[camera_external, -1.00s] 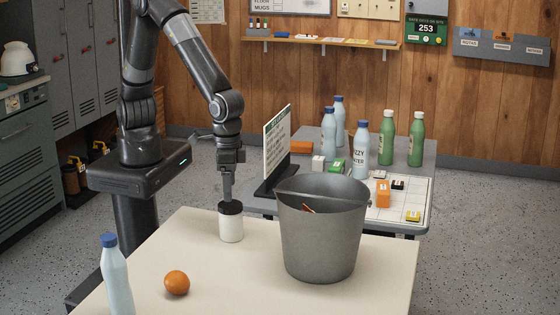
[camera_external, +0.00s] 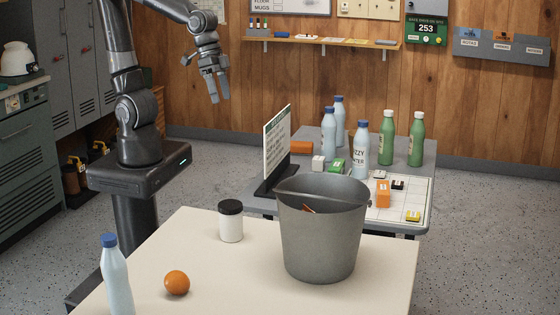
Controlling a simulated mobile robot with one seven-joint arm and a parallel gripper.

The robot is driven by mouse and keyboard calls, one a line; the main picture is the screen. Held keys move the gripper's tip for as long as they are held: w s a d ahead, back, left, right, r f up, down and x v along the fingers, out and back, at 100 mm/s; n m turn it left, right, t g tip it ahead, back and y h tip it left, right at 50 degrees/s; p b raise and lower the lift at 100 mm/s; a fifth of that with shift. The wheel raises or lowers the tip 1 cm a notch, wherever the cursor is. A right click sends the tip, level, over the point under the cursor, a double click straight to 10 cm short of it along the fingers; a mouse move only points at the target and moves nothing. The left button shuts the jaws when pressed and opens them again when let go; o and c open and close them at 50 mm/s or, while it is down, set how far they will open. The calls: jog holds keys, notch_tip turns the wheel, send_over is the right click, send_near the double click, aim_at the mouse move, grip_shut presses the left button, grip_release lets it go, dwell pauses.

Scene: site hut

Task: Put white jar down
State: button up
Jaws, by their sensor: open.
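The white jar (camera_external: 231,226) with a black lid stands upright on the cream table (camera_external: 200,262), near its back edge and left of the grey bucket. My gripper (camera_external: 216,97) is open and empty. It is raised well above and behind the jar, clear of it, in front of the wood wall. Nothing hides the jar.
The grey metal bucket (camera_external: 320,235) stands right of the jar. An orange (camera_external: 177,283) and a blue-capped bottle (camera_external: 116,275) are at the front left. Behind, a grey table (camera_external: 309,143) holds several bottles, small boxes and an upright board (camera_external: 277,148).

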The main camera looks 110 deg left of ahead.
jog(key=s+a+r+m+t+y, duration=0.1)
jog(key=s+a+r+t, duration=0.1)
jog(key=s+a, duration=0.4)
jog(key=shift+s+r, duration=0.35)
jog(key=shift+s, duration=1.25)
